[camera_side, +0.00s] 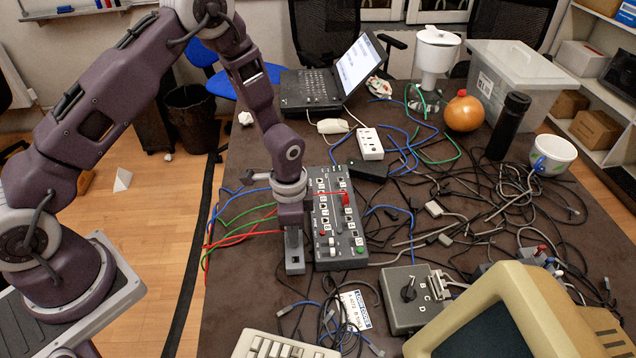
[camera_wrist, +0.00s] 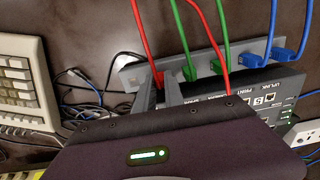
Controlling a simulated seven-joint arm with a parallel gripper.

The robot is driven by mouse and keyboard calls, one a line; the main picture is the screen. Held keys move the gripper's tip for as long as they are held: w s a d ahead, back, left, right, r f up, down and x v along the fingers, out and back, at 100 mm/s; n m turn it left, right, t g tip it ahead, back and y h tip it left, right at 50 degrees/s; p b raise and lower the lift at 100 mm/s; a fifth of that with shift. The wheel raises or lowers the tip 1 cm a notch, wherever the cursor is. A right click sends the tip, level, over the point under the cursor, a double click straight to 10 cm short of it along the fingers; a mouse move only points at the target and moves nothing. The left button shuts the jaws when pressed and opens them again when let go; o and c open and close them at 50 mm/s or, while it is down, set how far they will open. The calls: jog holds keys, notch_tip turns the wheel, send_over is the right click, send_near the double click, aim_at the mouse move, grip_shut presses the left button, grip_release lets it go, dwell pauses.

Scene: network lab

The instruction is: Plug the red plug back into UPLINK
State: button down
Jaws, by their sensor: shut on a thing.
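A red plug (camera_wrist: 158,79) on a red cable shows between the fingers of my gripper (camera_wrist: 160,92) in the wrist view. The fingers are shut on it, at the grey rail (camera_wrist: 133,75) beside the dark switch box; I cannot tell whether it is clear of the rail. In the side view my gripper (camera_side: 293,225) points down at the left edge of the switch box (camera_side: 327,252), and its fingertips are hidden. The upside-down label UPLINK (camera_wrist: 281,73) shows on the box in the wrist view; my gripper body hides part of the box.
Green cables (camera_wrist: 180,30) and blue cables (camera_wrist: 274,22) end in the rail close to my fingers. A grey selector box (camera_side: 405,300), keyboard (camera_side: 275,345) and beige monitor (camera_side: 520,310) stand in front. Tangled cables cover the right.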

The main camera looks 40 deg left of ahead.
jog(key=shift+r, duration=2.15)
dwell(0.7)
notch_tip(320, 180, up, 9)
send_over(319, 183)
jog(key=shift+w+a+f, duration=0.15)
jog(key=shift+w+f, duration=0.05)
jog(key=shift+f, duration=2.3)
jog(key=shift+w+a+f, duration=0.1)
jog(key=shift+w+f, duration=0.05)
jog(key=shift+f, duration=2.3)
jog(key=shift+f, duration=0.4)
